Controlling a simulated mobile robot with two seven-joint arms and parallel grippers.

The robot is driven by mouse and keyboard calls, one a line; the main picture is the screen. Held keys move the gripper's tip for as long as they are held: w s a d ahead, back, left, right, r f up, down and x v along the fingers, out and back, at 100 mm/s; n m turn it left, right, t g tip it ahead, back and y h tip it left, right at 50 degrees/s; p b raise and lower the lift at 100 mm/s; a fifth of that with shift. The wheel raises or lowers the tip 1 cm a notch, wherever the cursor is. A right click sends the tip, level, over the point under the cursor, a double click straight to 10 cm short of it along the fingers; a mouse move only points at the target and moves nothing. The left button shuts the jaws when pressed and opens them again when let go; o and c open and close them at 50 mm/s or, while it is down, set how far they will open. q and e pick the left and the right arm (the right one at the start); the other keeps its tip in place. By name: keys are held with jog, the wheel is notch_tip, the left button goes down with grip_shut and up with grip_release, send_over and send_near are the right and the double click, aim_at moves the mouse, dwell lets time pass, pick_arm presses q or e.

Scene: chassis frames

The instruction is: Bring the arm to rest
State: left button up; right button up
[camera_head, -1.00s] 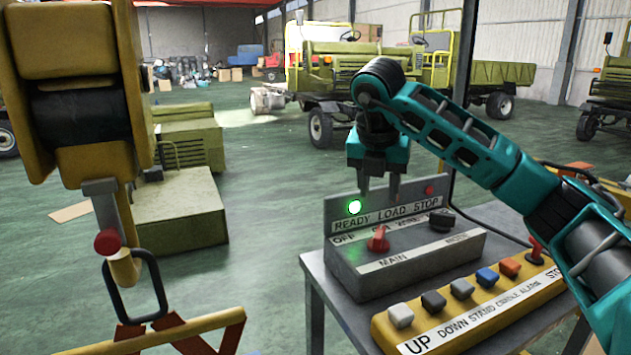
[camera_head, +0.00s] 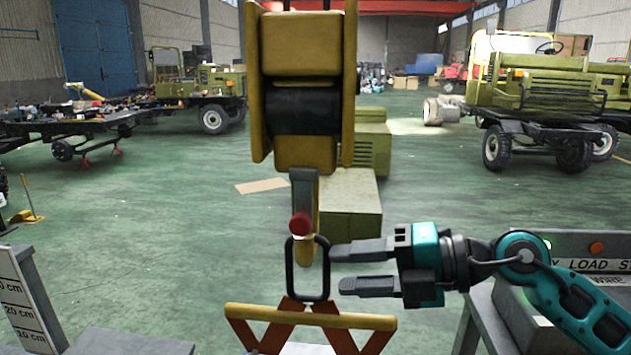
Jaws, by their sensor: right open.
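My right gripper (camera_head: 337,269) comes in from the right with its teal and black wrist. Its two dark fingers point left and stand apart, with nothing seen between them. The fingertips are just right of a black ring (camera_head: 326,270); whether they touch it I cannot tell. The ring is at the yellow hook (camera_head: 306,255) with a red ball, under the yellow hoist block (camera_head: 301,60). Below it is an orange lifting frame (camera_head: 310,315). My left gripper is not in view.
The grey control box (camera_head: 590,265) stands on a table at right, partly hidden by my arm. A height scale (camera_head: 20,300) stands at lower left. Olive machinery (camera_head: 350,205) is behind the hoist and trucks (camera_head: 540,95) are farther back. Open green floor (camera_head: 130,215) lies left.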

notch_tip(320, 180, up, 6)
jog(key=d+m+t+y, duration=0.2)
jog(key=m+t+y, duration=0.1)
jog(key=m+t, duration=0.9)
jog(key=d+f+m+t+h, duration=0.2)
jog(key=d+f+m+h, duration=1.05)
jog(key=m+h, duration=0.45)
jog(key=s+d+f+m+g+h, duration=0.2)
jog(key=s+f+g, duration=0.55)
jog(key=f, duration=0.45)
jog(key=s+a+f+g+y, duration=0.1)
jog(key=s+f+g, duration=0.3)
jog(key=s, duration=0.4)
jog(key=s+f+g+y, duration=0.1)
jog(key=s+f+g, duration=0.2)
jog(key=s+f, duration=0.3)
jog(key=w+a+f+t+y, duration=0.1)
jog(key=w+a+f+t, duration=0.2)
jog(key=w+f+t, duration=0.3)
jog(key=shift+w+f+t, duration=0.2)
jog(key=shift+f+t, duration=0.45)
jog(key=shift+f, duration=0.1)
jog(key=shift+a, duration=0.1)
